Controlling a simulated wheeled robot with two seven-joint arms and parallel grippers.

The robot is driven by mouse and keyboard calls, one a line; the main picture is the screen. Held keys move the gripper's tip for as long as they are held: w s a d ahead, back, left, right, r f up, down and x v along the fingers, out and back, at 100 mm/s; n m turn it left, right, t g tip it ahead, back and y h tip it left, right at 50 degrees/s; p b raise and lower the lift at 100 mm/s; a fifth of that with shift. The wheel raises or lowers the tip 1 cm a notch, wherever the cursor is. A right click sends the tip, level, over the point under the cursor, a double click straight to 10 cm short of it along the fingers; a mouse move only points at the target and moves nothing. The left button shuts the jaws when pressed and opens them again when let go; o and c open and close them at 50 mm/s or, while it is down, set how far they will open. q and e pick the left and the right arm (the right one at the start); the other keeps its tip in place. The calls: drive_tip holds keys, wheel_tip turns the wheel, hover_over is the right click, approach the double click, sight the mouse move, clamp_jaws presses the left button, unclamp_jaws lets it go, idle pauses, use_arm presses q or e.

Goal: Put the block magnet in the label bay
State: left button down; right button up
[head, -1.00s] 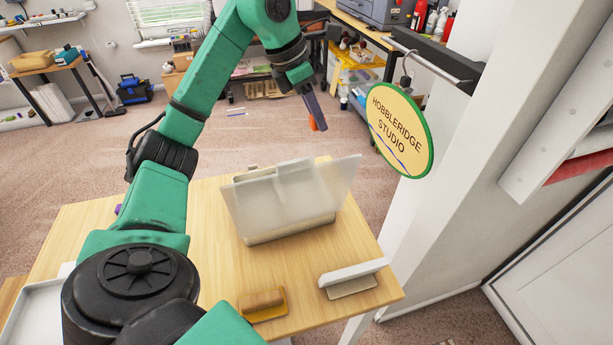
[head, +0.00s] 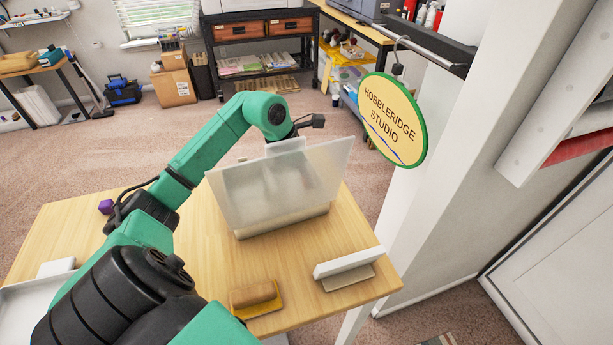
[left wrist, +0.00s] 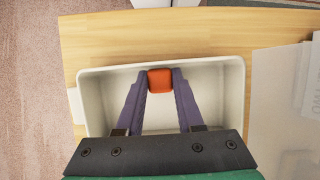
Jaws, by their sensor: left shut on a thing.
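In the left wrist view the block magnet (left wrist: 160,80), a small orange-red block, is pinched between the purple fingers of my left gripper (left wrist: 160,82). The block shows over the far wall of a cream open bin (left wrist: 92,103), which has a small tab on its left side. I see no label on the bin to confirm it is the label bay. I cannot tell whether the block is above the rim or inside. In the head view a frosted upright screen (head: 270,190) hides my left gripper, the block and most of the bin. My right gripper is in neither view.
The screen also stands close right of the bin in the wrist view (left wrist: 285,110). A tan block on a yellow base (head: 255,296) and a white angled holder (head: 345,264) sit on the wooden table (head: 205,265). A white tray (head: 25,305) lies left. A round sign (head: 393,118) hangs right.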

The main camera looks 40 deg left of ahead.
use_arm(q)
drive_tip(key=shift+f, duration=0.5)
drive_tip(key=shift+f, duration=0.15)
drive_tip(key=c, duration=0.5)
unclamp_jaws()
drive_tip(key=shift+c, duration=0.2)
drive_tip(key=shift+r, duration=0.3)
drive_tip(key=b+v, duration=0.2)
drive_tip(key=v, duration=0.9)
drive_tip(key=shift+r, duration=0.35)
drive_tip(key=shift+s+a, duration=0.1)
